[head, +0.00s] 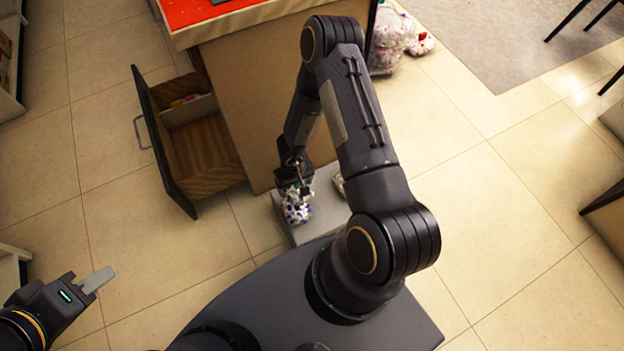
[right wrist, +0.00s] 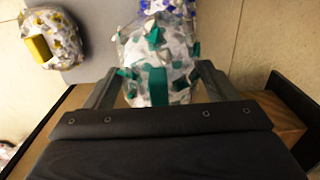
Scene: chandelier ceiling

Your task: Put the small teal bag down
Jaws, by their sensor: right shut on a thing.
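My right gripper (head: 294,184) points down at the near edge of a low grey platform on the floor. In the right wrist view its two fingers (right wrist: 157,90) are shut on the small teal bag (right wrist: 158,62), a clear bag with teal and white pieces. In the head view the gripper mostly hides this bag. A blue-and-white bag (head: 297,212) is close by it and also shows at the top of the wrist view (right wrist: 168,7). I cannot tell whether the teal bag touches the platform. My left gripper (head: 97,280) is at the lower left, with nothing seen in it.
The grey platform (head: 328,205) also bears a yellow-and-white bag (right wrist: 68,22). A cabinet (head: 243,100) stands behind, with an open drawer (head: 200,155) on its left. A large white bag (head: 388,45) sits beyond the cabinet.

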